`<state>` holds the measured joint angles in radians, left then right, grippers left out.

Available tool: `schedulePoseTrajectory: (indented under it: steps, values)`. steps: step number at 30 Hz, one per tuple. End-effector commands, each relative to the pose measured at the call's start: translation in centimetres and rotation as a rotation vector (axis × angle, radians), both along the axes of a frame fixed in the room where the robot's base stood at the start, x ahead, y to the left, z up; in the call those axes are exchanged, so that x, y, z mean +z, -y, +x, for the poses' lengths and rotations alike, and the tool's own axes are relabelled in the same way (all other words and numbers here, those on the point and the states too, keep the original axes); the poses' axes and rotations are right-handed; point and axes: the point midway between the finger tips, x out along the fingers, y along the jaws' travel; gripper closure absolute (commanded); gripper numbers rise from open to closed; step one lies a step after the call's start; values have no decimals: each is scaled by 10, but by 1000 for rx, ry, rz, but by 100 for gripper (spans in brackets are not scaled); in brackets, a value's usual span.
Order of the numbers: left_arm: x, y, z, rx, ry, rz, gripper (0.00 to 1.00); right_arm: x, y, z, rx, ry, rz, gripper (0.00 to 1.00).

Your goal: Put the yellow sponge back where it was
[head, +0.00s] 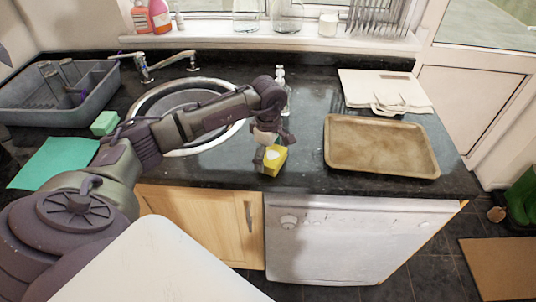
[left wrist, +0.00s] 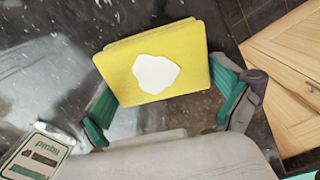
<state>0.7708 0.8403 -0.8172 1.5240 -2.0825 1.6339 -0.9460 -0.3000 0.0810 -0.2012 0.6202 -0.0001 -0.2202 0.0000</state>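The yellow sponge (head: 275,161) is at the front of the dark granite counter, right of the sink, with a white patch on its top. My left gripper (head: 270,150) comes down over it from the left. In the left wrist view the sponge (left wrist: 190,50) sits between the two teal-padded fingertips of the left gripper (left wrist: 163,90), which appear to touch its opposite sides. Whether the sponge rests on the counter or is slightly raised, I cannot tell. My right gripper is not in view.
A round sink (head: 218,137) lies behind my left arm. A green sponge (head: 104,123), teal cloth (head: 55,163) and grey dish rack (head: 60,108) are at left. A brown tray (head: 380,146) and white boards (head: 375,88) are at right. The counter's front edge is close to the sponge.

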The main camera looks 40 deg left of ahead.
Motion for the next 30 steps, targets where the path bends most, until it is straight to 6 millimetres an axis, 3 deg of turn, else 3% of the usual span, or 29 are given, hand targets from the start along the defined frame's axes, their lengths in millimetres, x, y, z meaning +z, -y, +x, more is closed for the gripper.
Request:
schedulePoseTrajectory:
  steps: [6, 8, 21, 30]
  values:
    - [6, 0, 0, 0, 0, 0, 0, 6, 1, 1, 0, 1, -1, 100]
    - [10, 0, 1, 0, 3, 1, 0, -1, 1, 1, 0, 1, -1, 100]
    - [98, 1, 1, 0, 5, 0, 0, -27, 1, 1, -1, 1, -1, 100]
    - [123, 1, -1, 0, 0, 0, 0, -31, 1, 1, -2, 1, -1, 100]
